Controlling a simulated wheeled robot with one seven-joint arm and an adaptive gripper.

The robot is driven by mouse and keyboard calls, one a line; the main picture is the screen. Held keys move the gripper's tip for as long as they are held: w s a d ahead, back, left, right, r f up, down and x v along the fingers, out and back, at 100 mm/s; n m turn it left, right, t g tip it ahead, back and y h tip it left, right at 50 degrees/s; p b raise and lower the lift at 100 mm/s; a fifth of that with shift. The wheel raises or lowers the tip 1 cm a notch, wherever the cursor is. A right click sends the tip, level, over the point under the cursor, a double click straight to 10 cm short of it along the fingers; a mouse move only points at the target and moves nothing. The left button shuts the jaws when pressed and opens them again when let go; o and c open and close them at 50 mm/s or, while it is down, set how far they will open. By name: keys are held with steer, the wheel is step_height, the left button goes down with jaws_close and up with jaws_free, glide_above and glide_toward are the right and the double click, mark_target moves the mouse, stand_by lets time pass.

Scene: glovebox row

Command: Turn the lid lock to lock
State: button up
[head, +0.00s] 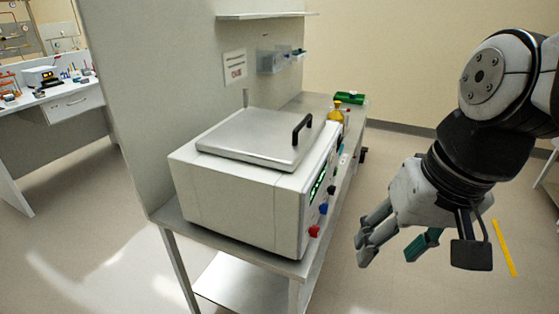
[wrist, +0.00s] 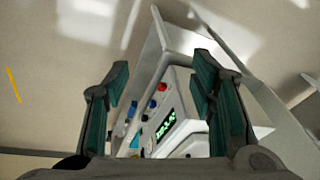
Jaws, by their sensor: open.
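A white benchtop machine (head: 235,205) stands on a metal bench with its flat grey lid (head: 255,138) down. The lid has a black bar handle (head: 302,128). Its front panel carries a lit green display (head: 318,186), a blue knob (head: 323,209) and a red knob (head: 314,231). The wrist view also shows the red knob (wrist: 162,87), blue knob (wrist: 152,103) and display (wrist: 164,126). I cannot tell which control is the lid lock. My gripper (head: 396,246) is open and empty, right of the panel and apart from it; in the wrist view its fingers (wrist: 160,75) frame the panel.
A yellow bottle (head: 336,115) and a green rack (head: 349,97) stand farther back on the bench. A partition (head: 150,100) rises behind the machine, with a shelf (head: 265,15) on it. The floor right of the bench is clear, with a yellow strip (head: 503,247).

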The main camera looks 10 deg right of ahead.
steer(key=w+f+m+g+y+b, duration=0.4)
steer(key=w+f+m+y, duration=0.1)
steer(key=w+f, duration=0.35)
steer(key=m+t+y+b, duration=0.7)
steer(key=m+t+y, duration=0.25)
steer(key=m, duration=0.45)
glide_toward(315, 232)
steer(key=w+f+x, duration=0.1)
steer(key=x, duration=0.7)
steer(key=shift+w+f+t, duration=0.25)
steer(key=shift+f+t, duration=0.15)
steer(key=shift+t, duration=0.05)
steer(key=shift+c, duration=0.3)
steer(key=c, duration=1.1)
